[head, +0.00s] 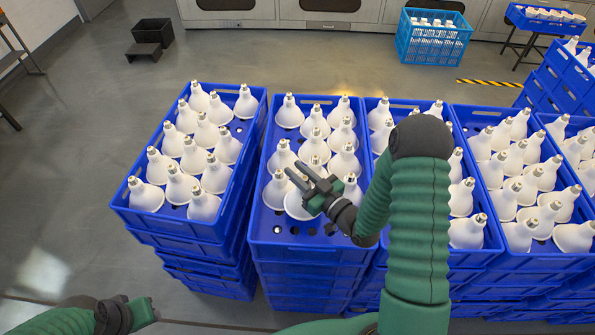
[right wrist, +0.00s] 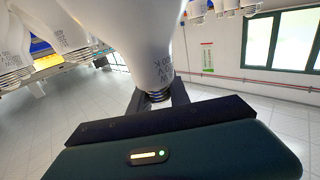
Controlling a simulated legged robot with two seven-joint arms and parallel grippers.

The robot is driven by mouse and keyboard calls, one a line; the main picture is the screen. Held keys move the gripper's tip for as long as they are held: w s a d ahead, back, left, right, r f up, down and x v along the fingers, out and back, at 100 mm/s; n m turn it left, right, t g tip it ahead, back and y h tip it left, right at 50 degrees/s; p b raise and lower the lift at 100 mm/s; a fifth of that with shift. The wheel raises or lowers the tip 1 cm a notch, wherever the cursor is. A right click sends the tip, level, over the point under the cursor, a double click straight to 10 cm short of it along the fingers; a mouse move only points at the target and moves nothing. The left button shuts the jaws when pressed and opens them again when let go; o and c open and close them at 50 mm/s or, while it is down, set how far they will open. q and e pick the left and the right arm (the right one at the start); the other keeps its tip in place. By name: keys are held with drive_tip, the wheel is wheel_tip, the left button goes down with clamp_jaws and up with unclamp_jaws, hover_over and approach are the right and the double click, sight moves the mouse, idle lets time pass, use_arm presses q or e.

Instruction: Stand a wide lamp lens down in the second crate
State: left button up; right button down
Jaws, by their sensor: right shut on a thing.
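My right gripper (head: 299,173) is over the front part of the second crate (head: 305,253), a blue perforated crate second from the left. It is shut on a white wide lamp (head: 296,205), held near its metal cap. In the right wrist view the neck of this lamp (right wrist: 150,45) is between the fingers, cap toward the palm. The lamp looks lens down; whether it touches the crate floor I cannot tell. Several white lamps (head: 314,122) stand lens down in rows behind it. My left gripper (head: 143,311) is low at the left, away from the crates; its jaws are unclear.
The first crate (head: 160,225) on the left and the crates to the right (head: 490,262) hold several lamps each. All stand on stacks of blue crates. Bare floor (head: 75,160) lies to the left. A light-blue crate (head: 430,50) stands at the back.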

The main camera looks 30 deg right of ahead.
drive_tip(key=shift+f, duration=0.2)
drive_tip(key=c, duration=1.2)
unclamp_jaws()
drive_tip(key=shift+a, duration=0.2)
drive_tip(key=shift+d+r, duration=0.1)
drive_tip(key=shift+r, duration=0.15)
drive_tip(key=b+v, duration=0.1)
drive_tip(key=v, duration=0.8)
drive_tip(key=shift+s+f, duration=0.1)
drive_tip(key=shift+s, duration=0.05)
drive_tip(key=p+v, duration=0.1)
drive_tip(key=v, duration=0.1)
drive_tip(key=shift+s+d, duration=0.15)
drive_tip(key=shift+s, duration=0.25)
